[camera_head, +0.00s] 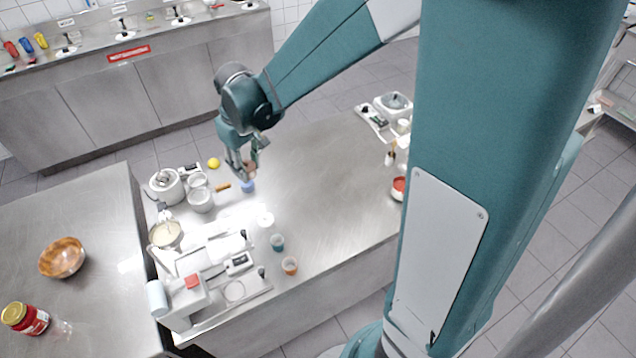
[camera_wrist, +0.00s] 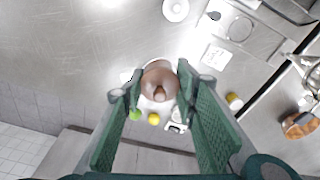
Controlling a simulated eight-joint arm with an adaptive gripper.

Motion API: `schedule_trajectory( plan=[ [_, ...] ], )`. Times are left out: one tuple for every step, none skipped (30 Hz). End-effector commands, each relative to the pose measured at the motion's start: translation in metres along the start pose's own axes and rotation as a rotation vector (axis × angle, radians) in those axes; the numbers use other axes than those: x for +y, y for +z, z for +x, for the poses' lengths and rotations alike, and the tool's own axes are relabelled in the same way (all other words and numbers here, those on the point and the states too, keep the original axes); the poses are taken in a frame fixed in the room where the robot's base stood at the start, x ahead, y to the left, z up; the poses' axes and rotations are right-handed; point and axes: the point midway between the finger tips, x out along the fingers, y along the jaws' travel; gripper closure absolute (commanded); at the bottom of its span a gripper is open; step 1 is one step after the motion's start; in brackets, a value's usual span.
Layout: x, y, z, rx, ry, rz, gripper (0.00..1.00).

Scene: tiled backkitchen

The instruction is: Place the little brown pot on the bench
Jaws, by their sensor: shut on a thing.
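The little brown pot (camera_wrist: 158,82) sits between the fingertips of my gripper (camera_wrist: 159,88) in the wrist view, with its rounded top and small knob showing. In the head view my gripper (camera_head: 247,170) points down over the left part of the steel bench (camera_head: 325,165). A small brown patch of the pot (camera_head: 251,168) shows between the fingers there. The fingers are shut on the pot. The gap between the pot and the bench top is hard to judge.
A blue item (camera_head: 248,187) and an orange-brown item (camera_head: 222,187) lie close to my gripper. The bench's middle is clear.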

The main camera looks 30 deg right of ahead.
Motion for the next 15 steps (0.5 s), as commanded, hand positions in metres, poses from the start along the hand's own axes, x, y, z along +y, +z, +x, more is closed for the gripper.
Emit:
schedule_trajectory(
  plan=[
    [0.0, 0.0, 0.008, 0.0, 0.0, 0.0, 1.0],
    [0.0, 0.001, 0.014, 0.0, 0.0, 0.0, 1.0],
    [0.0, 0.002, 0.021, 0.0, 0.0, 0.0, 1.0],
    [0.0, 0.002, 0.026, 0.0, 0.0, 0.0, 1.0],
    [0.0, 0.003, 0.031, 0.0, 0.0, 0.0, 1.0],
    [0.0, 0.004, 0.036, 0.0, 0.0, 0.0, 1.0],
    [0.0, 0.004, 0.041, 0.0, 0.0, 0.0, 1.0],
    [0.0, 0.004, 0.044, 0.0, 0.0, 0.0, 1.0],
    [0.0, 0.005, 0.048, 0.0, 0.0, 0.0, 1.0],
    [0.0, 0.006, 0.051, 0.0, 0.0, 0.0, 1.0],
    [0.0, 0.006, 0.053, 0.0, 0.0, 0.0, 1.0],
    [0.0, 0.006, 0.056, 0.0, 0.0, 0.0, 1.0],
    [0.0, 0.007, 0.057, 0.0, 0.0, 0.0, 1.0],
    [0.0, 0.007, 0.058, 0.0, 0.0, 0.0, 1.0],
    [0.0, 0.007, 0.059, 0.0, 0.0, 0.0, 1.0]
  ],
)
